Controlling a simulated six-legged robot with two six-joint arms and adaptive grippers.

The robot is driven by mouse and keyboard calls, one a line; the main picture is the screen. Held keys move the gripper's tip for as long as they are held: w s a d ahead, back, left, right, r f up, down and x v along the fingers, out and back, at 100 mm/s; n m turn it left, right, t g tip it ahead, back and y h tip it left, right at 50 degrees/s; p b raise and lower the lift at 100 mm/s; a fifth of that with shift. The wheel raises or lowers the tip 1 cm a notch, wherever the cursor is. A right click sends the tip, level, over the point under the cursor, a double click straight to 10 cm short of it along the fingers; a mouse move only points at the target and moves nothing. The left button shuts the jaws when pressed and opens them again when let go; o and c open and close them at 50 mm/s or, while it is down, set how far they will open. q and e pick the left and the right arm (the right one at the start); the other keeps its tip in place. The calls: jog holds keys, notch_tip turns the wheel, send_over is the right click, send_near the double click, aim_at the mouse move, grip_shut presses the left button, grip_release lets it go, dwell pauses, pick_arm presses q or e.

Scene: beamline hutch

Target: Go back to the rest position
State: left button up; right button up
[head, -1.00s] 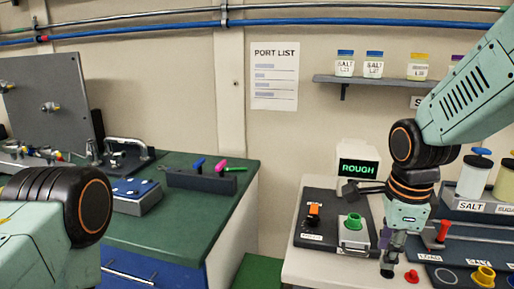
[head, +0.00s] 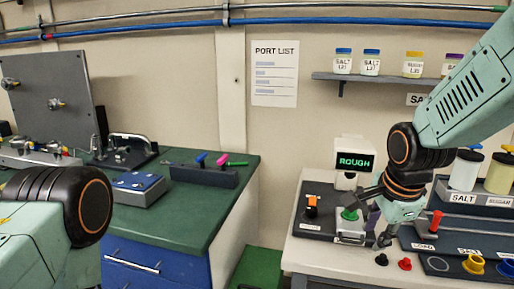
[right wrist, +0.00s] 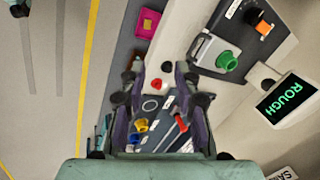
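My right gripper (head: 376,218) is above the right-hand bench, tilted beside the green knob (head: 349,214). In the right wrist view its two dark fingers (right wrist: 160,82) are spread apart with nothing held between them. A red cap (head: 404,264) and a black cap (head: 381,259) stand on the bench front below the gripper, apart from it. The red cap also shows between the fingers in the right wrist view (right wrist: 155,85). Only a link of my left arm shows at the left of the head view; its gripper is out of view.
A display reading ROUGH (head: 355,161) stands behind the green knob. An orange switch (head: 312,203) is to its left. A salt and sugar rack (head: 463,199) is at the right. A green-topped bench (head: 190,222) stands left, with a floor gap between the benches.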

jog(key=s+f+n+t+b, duration=0.1)
jog(key=s+f+n, duration=0.3)
jog(key=f+n, duration=0.5)
jog(key=s+f+n+t+b, duration=0.1)
jog(key=s+f+n, duration=0.35)
jog(key=f, duration=0.75)
jog(key=s+f+g, duration=0.2)
jog(key=s+f, duration=0.3)
jog(key=s, duration=0.3)
jog(key=s+f+n+g+b, duration=0.1)
jog(key=s+f+g, duration=0.1)
jog(key=s+f, duration=0.3)
jog(key=s+f+n+g+b, duration=0.1)
jog(key=s+f, duration=0.4)
jog(key=s, duration=0.6)
jog(key=shift+s+a+g, duration=0.25)
jog(key=shift+g, duration=0.15)
